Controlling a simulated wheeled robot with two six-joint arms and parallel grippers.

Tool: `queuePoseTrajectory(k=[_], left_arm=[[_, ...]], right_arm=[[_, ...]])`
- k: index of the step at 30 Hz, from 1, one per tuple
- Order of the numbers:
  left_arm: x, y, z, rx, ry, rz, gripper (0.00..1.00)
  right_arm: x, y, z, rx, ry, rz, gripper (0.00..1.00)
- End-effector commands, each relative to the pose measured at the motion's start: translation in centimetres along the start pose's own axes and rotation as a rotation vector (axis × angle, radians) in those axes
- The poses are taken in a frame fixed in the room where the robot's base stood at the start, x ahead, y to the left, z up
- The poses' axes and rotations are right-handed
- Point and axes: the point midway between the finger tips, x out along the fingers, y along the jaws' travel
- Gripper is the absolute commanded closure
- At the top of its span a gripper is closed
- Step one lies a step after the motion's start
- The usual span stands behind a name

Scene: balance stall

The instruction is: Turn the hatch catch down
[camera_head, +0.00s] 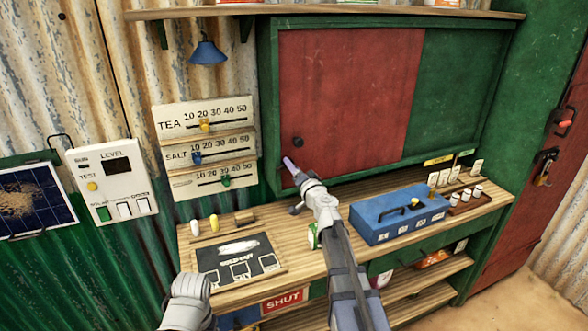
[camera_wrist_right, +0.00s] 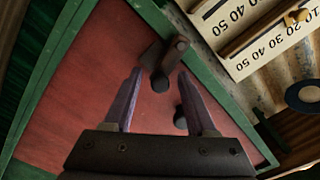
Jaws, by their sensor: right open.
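The red hatch panel (camera_head: 345,95) sits closed on the left side of a green frame (camera_head: 268,110), with a dark round knob (camera_head: 297,141) low on its left. The brown hatch catch (camera_wrist_right: 172,58) shows in the right wrist view at the frame's edge. It lies just beyond and between the fingertips of my right gripper (camera_wrist_right: 160,78), which is open. I cannot tell whether a finger touches the catch. In the head view my right gripper (camera_head: 289,166) is at the panel's lower left, and the catch is mostly hidden there.
Below the hatch a wooden counter (camera_head: 330,262) holds a blue box (camera_head: 385,222), a dark board (camera_head: 215,262) and small jars. TEA and SALT slider boards (camera_head: 205,115) hang left of the hatch, under a blue lamp (camera_head: 208,52).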

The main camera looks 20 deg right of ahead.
Motion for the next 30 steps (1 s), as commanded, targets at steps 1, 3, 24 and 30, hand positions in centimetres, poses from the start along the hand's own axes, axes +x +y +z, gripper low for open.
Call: queuePoseTrajectory(k=[1, 3, 24, 30], left_arm=[[0.0, 0.0, 0.0, 0.000, 0.000, 0.000, 0.29], [0.0, 0.0, 0.0, 0.000, 0.000, 0.000, 0.29], [0.2, 0.0, 0.0, 0.000, 0.000, 0.000, 0.29], [1.1, 0.1, -0.1, 0.000, 0.000, 0.000, 0.29]], right_arm=[[0.0, 0.0, 0.0, 0.000, 0.000, 0.000, 0.45], [0.0, 0.0, 0.0, 0.000, 0.000, 0.000, 0.53], [-0.1, 0.2, 0.1, 0.019, 0.000, 0.000, 1.00], [-0.1, 0.9, 0.6, 0.183, -0.001, 0.000, 1.00]])
